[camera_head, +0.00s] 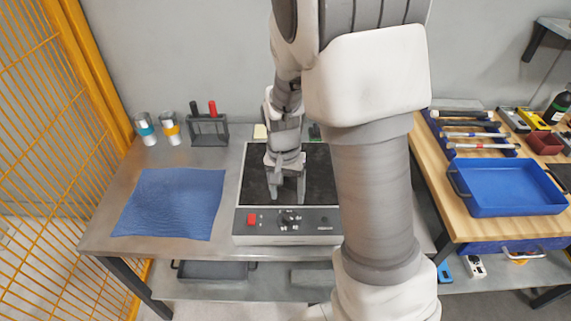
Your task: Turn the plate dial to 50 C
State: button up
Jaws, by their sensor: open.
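My arm hides the right end of the plate.
A blue cloth (171,203) lies left of the plate. Behind it stand small capped jars (170,131) and a dark rack (208,130) with red and black handles. A wooden table with a blue tray (507,210) is at the right. A yellow mesh fence (50,150) borders the left.

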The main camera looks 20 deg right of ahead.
notch_tip(320, 180, up, 9)
jog(key=p, duration=0.1)
jog(key=shift+a, duration=0.2)
jog(key=shift+w+r, duration=0.1)
jog(key=s+r+n+t, duration=0.6)
jog(key=s+r, duration=0.8)
jog(key=s, duration=0.2)
jog(key=shift+d+y, duration=0.3)
jog(key=shift+d, duration=0.15)
jog(key=shift+a, duration=0.1)
dwell(1.3)
